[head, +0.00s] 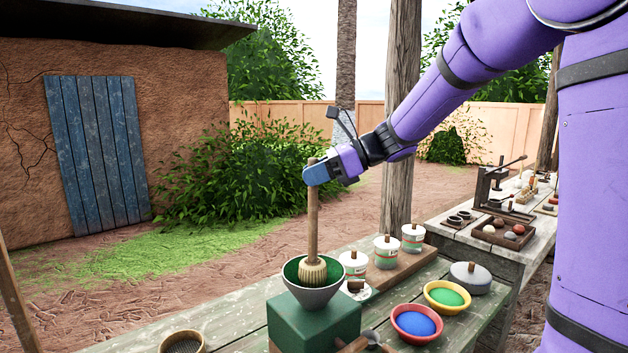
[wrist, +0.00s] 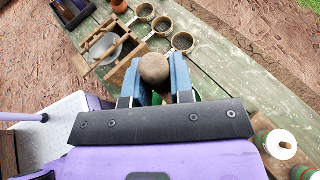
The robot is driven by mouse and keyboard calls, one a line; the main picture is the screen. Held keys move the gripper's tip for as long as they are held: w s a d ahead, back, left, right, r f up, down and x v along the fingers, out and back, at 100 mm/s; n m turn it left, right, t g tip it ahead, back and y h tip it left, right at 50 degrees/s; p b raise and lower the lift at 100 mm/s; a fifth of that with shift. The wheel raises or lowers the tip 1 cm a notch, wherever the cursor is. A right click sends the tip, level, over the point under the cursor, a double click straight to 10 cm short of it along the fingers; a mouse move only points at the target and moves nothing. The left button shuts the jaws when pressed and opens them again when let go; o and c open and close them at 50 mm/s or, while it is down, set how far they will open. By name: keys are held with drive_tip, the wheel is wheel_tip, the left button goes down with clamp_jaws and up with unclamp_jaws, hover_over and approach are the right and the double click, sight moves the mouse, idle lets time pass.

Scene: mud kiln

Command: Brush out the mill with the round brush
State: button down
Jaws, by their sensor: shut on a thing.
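The round brush (head: 312,228) has a long wooden handle and pale bristles. It stands nearly upright with its bristle head inside the mill's bowl. The mill (head: 315,318) is a green block with a grey, green-lined bowl on top. My gripper (head: 322,174) is shut on the top of the brush handle, above the mill. In the wrist view my gripper (wrist: 154,85) has its two blue fingers on either side of the rounded handle end. The handle hides most of the mill there, and only a little green shows below it.
Lidded jars (head: 387,252) stand on a wooden board behind the mill. A red bowl of blue powder (head: 416,324) and a yellow bowl of green powder (head: 446,297) sit to its right. Several sieves (wrist: 182,42) and a wooden frame (wrist: 110,48) lie on the bench. A wooden post (head: 401,120) rises behind.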

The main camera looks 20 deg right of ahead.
drive_tip(key=shift+r, duration=2.8)
wheel_tip(320, 180, down, 7)
idle(2.0)
drive_tip(key=shift+r, duration=4.4)
